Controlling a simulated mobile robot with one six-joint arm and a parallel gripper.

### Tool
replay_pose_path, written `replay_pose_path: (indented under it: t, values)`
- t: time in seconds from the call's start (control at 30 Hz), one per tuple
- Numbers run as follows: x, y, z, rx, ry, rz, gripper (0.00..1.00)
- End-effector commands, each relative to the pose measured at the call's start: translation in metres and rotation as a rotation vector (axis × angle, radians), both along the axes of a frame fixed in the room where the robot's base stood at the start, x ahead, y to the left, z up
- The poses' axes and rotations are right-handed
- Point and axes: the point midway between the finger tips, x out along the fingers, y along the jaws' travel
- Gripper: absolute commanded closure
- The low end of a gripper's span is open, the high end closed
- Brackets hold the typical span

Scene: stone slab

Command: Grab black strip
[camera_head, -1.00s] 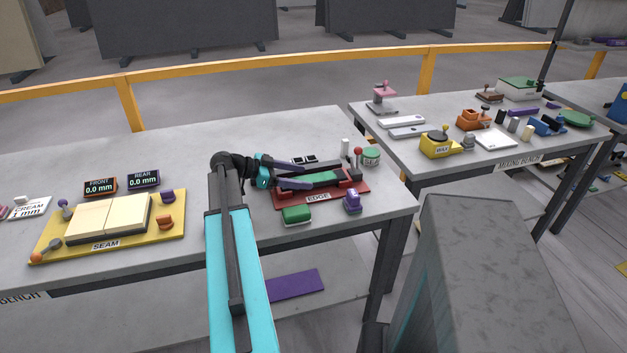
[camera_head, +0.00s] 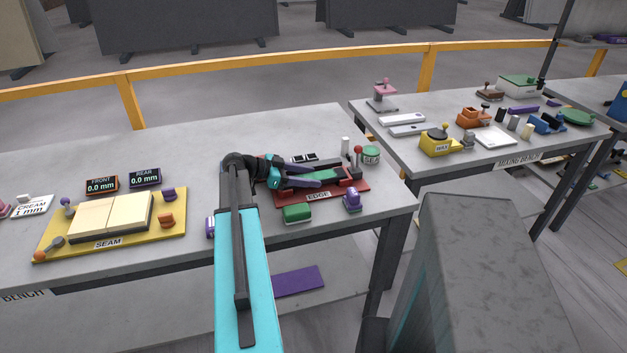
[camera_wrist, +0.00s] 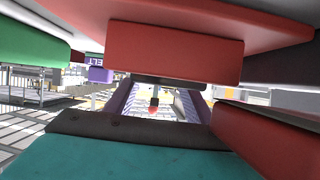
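A red fixture labelled EDGE (camera_head: 362,186) lies on the front bench with a green piece on it. A dark strip (camera_head: 318,167) seems to lie along this fixture, largely covered by my gripper; its ends are hard to make out. My gripper (camera_head: 338,175) reaches in from the left, low over the fixture. Its two purple fingers look apart, with a gap between them in the wrist view (camera_wrist: 153,103). I cannot see the strip clearly between them. A red block (camera_wrist: 175,52) fills the upper middle of the wrist view, very near.
A green block (camera_head: 297,213) and a purple knob part (camera_head: 351,201) stand before the fixture. A red-knobbed lever (camera_head: 358,155), white cylinder (camera_head: 345,146) and green-topped tin (camera_head: 371,155) stand behind. The yellow SEAM board (camera_head: 130,230) is left.

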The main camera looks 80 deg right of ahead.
Motion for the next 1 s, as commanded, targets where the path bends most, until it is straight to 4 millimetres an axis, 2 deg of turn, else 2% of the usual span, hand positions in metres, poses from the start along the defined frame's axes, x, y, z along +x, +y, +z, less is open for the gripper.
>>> replay_pose_path:
  t: [0.03,0.23,0.67,1.0]
  values:
    - [0.0,0.0,0.0,0.0,0.0,0.0,0.6]
    - [0.0,0.0,0.0,0.0,0.0,-0.001,0.93]
    - [-0.001,0.0,0.004,-0.003,0.001,-0.001,0.93]
    - [-0.001,0.0,0.026,-0.003,0.001,-0.001,0.93]
